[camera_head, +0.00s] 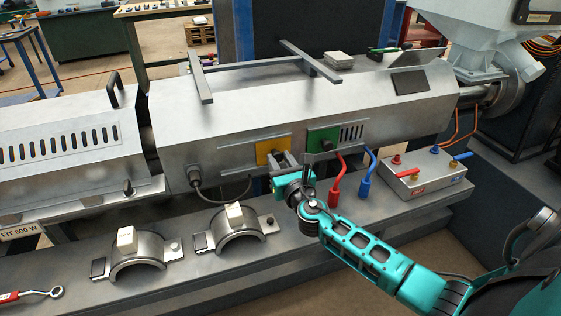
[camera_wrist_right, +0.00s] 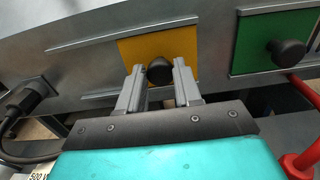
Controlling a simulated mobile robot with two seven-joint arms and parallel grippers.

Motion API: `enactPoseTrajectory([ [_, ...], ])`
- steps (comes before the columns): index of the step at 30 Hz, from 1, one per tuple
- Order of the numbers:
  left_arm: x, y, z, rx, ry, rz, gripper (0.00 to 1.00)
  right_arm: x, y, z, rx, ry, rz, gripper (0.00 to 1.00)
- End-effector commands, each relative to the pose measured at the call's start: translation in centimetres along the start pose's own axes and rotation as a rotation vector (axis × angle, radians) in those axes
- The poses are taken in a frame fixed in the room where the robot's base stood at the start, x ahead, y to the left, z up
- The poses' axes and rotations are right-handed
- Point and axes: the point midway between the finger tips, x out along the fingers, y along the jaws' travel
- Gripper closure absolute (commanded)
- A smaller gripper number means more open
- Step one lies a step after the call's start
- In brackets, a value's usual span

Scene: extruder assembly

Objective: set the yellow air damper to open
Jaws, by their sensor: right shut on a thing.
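The yellow air damper (camera_head: 268,152) is a yellow plate on the front of the silver barrel cover, between two thin rails. In the right wrist view the damper (camera_wrist_right: 130,47) has a round black knob (camera_wrist_right: 158,70) in its middle. My right gripper (camera_head: 280,162) is shut on this knob, one finger on each side. It also shows in the right wrist view (camera_wrist_right: 158,82). No vent slits show beside the yellow plate. The rails run on to its left over bare metal. My left gripper is not in view.
A green damper (camera_head: 318,141) with its own knob sits to the right, vent slits beside it. Red (camera_head: 337,180) and blue (camera_head: 368,177) hoses, a black cable plug (camera_head: 195,180), two clamp shells (camera_head: 138,250) and a connector box (camera_head: 425,181) are near.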

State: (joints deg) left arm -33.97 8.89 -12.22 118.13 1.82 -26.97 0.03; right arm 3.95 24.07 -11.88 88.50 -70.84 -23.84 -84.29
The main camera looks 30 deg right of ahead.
Motion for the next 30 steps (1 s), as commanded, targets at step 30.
enactPoseTrajectory([
  [30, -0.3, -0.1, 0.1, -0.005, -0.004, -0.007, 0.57, -0.1, 10.2, -0.1, 0.001, 0.001, 0.007, 1.0],
])
